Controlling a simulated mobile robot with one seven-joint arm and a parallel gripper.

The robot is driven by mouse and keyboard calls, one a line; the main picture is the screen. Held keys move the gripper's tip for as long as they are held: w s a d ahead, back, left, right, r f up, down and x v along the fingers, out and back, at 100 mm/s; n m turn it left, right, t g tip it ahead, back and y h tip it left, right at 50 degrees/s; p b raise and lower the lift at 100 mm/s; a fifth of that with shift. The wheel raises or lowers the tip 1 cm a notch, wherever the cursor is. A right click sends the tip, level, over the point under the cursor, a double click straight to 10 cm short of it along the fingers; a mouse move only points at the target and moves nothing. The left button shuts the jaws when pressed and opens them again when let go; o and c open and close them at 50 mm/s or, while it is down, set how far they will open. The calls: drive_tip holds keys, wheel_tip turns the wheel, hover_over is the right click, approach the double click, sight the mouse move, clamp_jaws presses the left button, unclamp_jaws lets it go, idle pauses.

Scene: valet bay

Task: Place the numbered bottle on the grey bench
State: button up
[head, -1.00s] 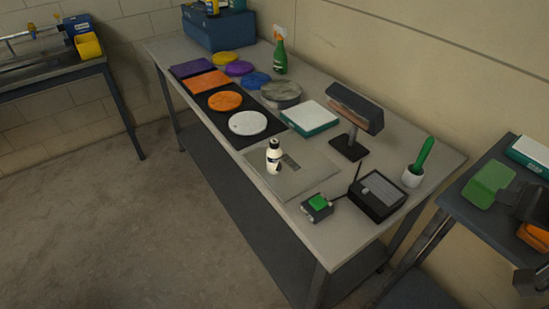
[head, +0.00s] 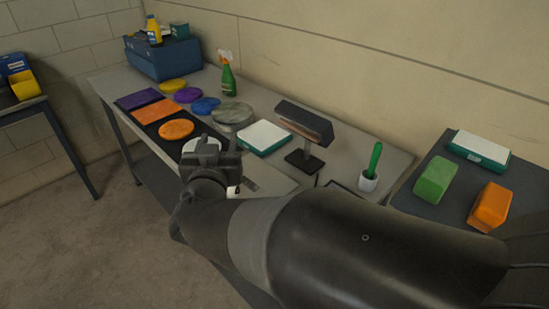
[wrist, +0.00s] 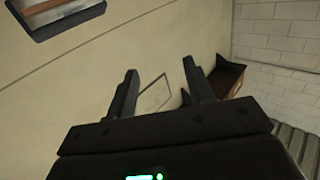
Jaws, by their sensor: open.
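A small white bottle with a dark marking (head: 233,190) stands on the long grey-topped bench (head: 347,165). My arm hides most of it in the head view, and no number on it can be read. My gripper (head: 208,143) is raised between the camera and the bench, to the left of the bottle in the picture. In the wrist view my gripper (wrist: 165,85) has its two fingers apart with nothing between them. The bottle is not seen in the wrist view.
A dark side table (head: 455,205) at the right holds green and orange blocks.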

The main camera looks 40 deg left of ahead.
wheel_tip(320, 180, down, 16)
drive_tip(key=x, duration=1)
drive_tip(key=shift+a, duration=0.35)
drive_tip(key=shift+c, duration=0.3)
clamp_jaws()
